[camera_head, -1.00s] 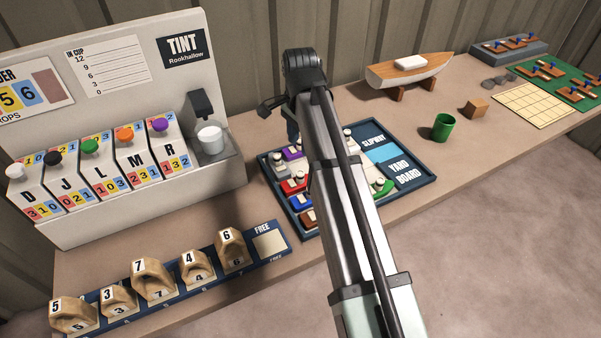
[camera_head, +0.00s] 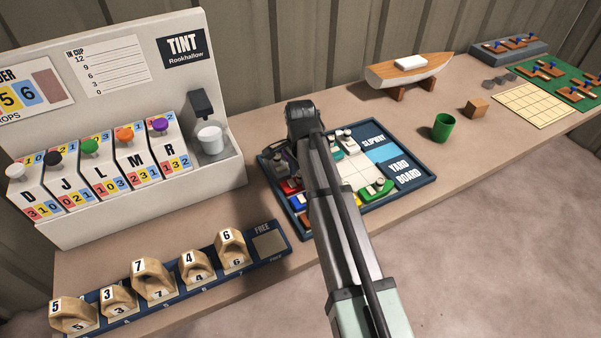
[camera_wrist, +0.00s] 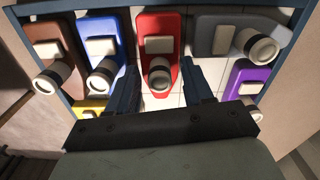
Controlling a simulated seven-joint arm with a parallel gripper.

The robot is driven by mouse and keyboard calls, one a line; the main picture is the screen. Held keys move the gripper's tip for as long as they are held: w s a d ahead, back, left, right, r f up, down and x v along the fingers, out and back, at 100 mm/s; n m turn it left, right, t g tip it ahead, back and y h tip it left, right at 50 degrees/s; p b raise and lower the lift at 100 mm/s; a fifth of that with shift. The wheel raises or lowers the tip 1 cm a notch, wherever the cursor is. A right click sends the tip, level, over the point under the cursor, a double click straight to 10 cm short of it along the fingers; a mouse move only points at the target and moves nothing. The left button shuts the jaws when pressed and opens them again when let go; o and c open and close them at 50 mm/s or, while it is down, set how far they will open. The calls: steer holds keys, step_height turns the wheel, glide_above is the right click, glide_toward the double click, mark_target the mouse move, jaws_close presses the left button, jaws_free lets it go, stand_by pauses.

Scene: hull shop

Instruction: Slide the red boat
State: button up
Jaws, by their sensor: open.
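The red boat (camera_wrist: 160,24) lies on the yard board in the wrist view, with a pale block and a dark-banded white post on it. My gripper (camera_wrist: 160,66) is open, one finger on each side of the post; whether either touches it I cannot tell. In the head view a little of the red boat (camera_head: 291,185) shows at the board's left side, next to my gripper (camera_head: 281,165), whose fingertips are hard to make out. The yard board (camera_head: 425,184) has a dark blue rim; my arm hides its middle.
Beside the red boat are a blue boat (camera_wrist: 102,35), a brown boat (camera_wrist: 48,38), a grey boat (camera_wrist: 215,40), a purple boat (camera_wrist: 247,80) and a yellow boat (camera_wrist: 90,108). A green boat (camera_head: 378,188) lies near pale empty squares. A green cup (camera_head: 443,127) stands right of the board.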

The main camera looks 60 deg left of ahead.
jaws_close()
stand_by(0.5)
